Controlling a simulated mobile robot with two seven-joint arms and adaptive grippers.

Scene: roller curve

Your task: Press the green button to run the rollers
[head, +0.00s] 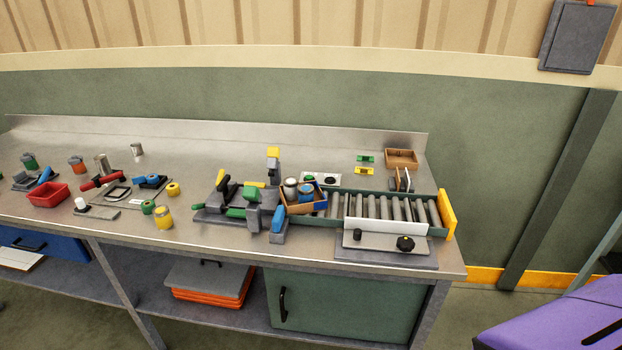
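The roller conveyor (396,208) lies on the right part of the metal bench, with grey rollers between dark green side rails. A pale panel (319,177) stands behind its left end, partly hidden by a small crate; it carries a small green spot (308,177) that may be the green button. A second pale panel (380,241) lies in front of the rollers. It has a black knob (405,243) and a small knob or button (357,234) whose colour is hard to tell. Neither of my grippers is in view.
An open crate (320,205) with jars sits at the rollers' left end, beside a blue block (279,219). A yellow plate (446,215) closes the right end. Tools, jars and a red bin (48,194) occupy the bench's left. A purple object (555,318) stands lower right.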

